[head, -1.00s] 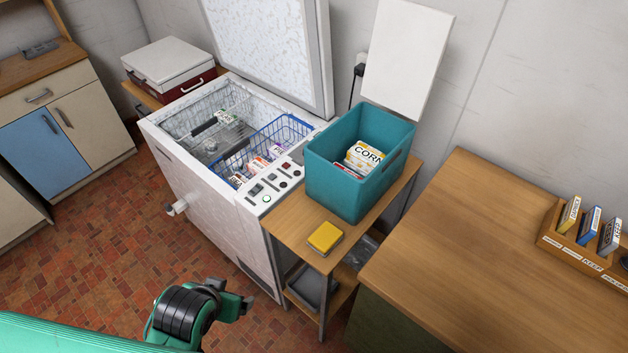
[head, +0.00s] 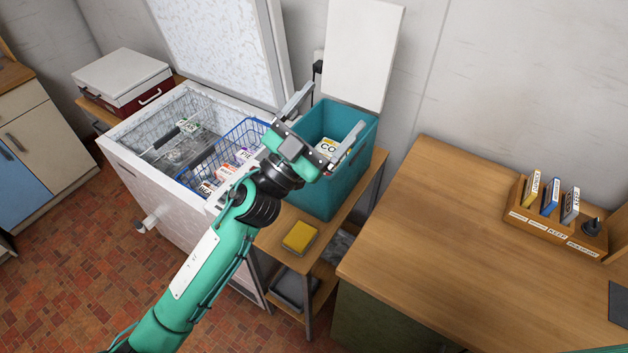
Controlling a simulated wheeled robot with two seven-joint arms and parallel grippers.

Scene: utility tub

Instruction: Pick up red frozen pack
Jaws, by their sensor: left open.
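My left gripper (head: 336,106) is open and empty. Its two fingers are spread wide over the teal tub (head: 345,190), pointing to the back right. Inside the tub a white and yellow pack (head: 328,147) marked "CO..." shows below and between the fingers. I cannot make out a red pack in the tub now; my gripper hides part of the inside. In the open freezer, a blue wire basket (head: 243,133) holds several packs with coloured lettering, partly behind my arm. My right gripper is not in view.
The tub stands on a narrow wooden stand, with a yellow sponge-like block (head: 300,237) in front. The freezer's raised lid (head: 215,45) and a white upright panel (head: 362,55) rise behind. A wooden worktop (head: 450,225) on the right is mostly clear, with a card rack (head: 556,216).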

